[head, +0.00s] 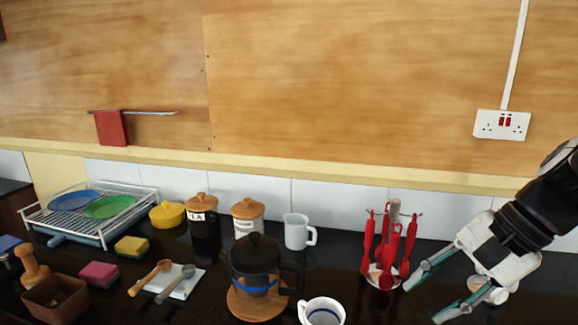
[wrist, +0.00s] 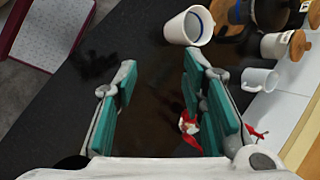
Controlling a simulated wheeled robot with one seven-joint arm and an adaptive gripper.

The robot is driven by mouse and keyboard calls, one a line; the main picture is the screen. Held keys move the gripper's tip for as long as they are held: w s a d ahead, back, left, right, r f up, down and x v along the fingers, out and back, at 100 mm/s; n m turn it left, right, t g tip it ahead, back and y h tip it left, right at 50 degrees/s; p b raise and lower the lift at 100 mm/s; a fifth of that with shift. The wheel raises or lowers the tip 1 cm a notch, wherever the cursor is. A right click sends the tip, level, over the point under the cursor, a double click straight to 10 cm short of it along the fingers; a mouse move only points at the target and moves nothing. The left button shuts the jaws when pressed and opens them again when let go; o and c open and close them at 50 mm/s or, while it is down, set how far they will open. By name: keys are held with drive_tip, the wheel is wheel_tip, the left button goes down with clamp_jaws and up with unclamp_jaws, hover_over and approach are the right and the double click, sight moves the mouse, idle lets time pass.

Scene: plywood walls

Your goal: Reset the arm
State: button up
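My gripper (head: 420,295) is at the lower right of the head view, above the dark counter (head: 210,262) and to the right of the red utensil stand (head: 391,255). Its two teal-padded fingers are spread apart. The utensil stand shows partly behind the right finger in the wrist view (wrist: 188,124).
A white mug (head: 322,312) stands at the front edge of the head view. A French press (head: 256,268) on a round board, a white jug (head: 298,231), canisters and a dish rack (head: 92,215) stand to the left. A wall socket (head: 502,125) is above my arm.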

drive_tip(key=s+a+r+n+t+h, duration=0.2)
drive_tip(key=s+n+h, duration=0.4)
drive_tip(key=s+n, duration=0.3)
drive_tip(key=shift+a+r+n+t, duration=0.3)
drive_tip(key=shift+a+r+n, duration=0.3)
drive_tip(key=shift+n, duration=0.6)
drive_tip(key=shift+d+r, duration=0.1)
idle(0.7)
